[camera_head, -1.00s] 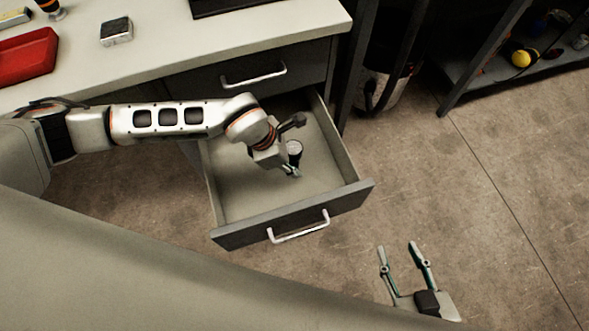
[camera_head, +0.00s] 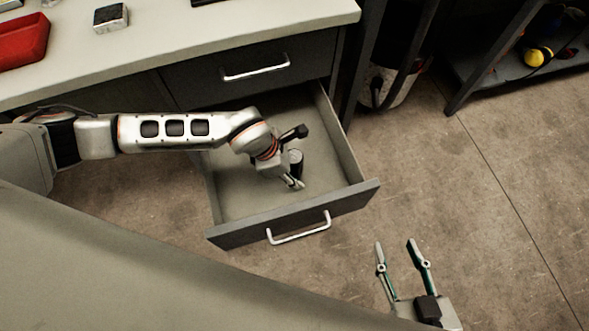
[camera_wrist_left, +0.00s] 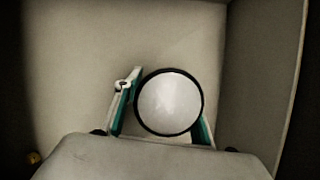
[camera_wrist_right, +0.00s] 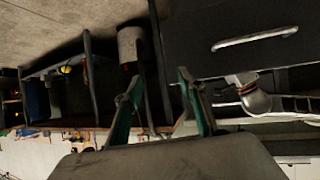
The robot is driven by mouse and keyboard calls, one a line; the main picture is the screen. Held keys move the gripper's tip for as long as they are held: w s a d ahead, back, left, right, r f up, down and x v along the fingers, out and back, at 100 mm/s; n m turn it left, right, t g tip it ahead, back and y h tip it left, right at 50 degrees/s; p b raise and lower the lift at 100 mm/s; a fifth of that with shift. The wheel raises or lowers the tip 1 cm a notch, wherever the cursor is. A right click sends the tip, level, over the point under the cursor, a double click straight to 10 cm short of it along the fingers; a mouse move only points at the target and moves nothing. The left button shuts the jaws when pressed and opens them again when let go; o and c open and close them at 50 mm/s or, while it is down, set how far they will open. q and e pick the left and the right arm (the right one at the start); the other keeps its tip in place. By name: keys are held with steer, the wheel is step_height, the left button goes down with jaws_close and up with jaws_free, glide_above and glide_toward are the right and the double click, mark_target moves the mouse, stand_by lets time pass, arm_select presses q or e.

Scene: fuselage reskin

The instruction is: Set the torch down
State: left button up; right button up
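The torch (camera_head: 296,160) is a dark cylinder standing upright, or nearly so, inside the open drawer (camera_head: 240,205). In the left wrist view its round pale lens (camera_wrist_left: 169,102) with a black rim faces the camera. My left gripper (camera_head: 293,183) is down in the drawer, fingers on either side of the torch. They look spread, with a narrow gap at the left finger; the right finger is partly hidden behind the lens. The torch's base contact is hard to see. My right gripper (camera_head: 397,243) is open and empty above the floor; its fingers also show in the right wrist view (camera_wrist_right: 159,75).
The worktop (camera_head: 190,50) above the drawer bears a red tray (camera_head: 22,40) and a small metal block (camera_head: 111,18). A closed drawer (camera_head: 270,70) is above the open one. A shelf rack (camera_head: 490,85) stands at right. The floor at right is clear.

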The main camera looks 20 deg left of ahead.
mark_target(296, 156)
steer(key=shift+s+f, duration=0.25)
steer(key=shift+f, duration=0.1)
arm_select(q)
steer(key=shift+r, duration=0.15)
steer(key=v, duration=0.1)
steer(key=p+v, duration=0.1)
steer(key=v, duration=0.2)
steer(key=shift+w+r+p, duration=0.2)
steer(key=shift+w+p, duration=0.05)
steer(key=shift+p, duration=0.15)
steer(key=p+v, duration=0.2)
steer(key=v, duration=0.5)
steer(key=shift+s+a+r+p, duration=0.25)
steer(key=shift+s+p, duration=0.1)
steer(key=shift+s, duration=0.05)
arm_select(e)
steer(key=shift+n+g+h, duration=0.5)
steer(key=shift+h, duration=0.1)
steer(key=d, duration=0.1)
steer(key=s+d+f, duration=0.1)
steer(key=d, duration=0.2)
steer(key=shift+s+f, duration=0.15)
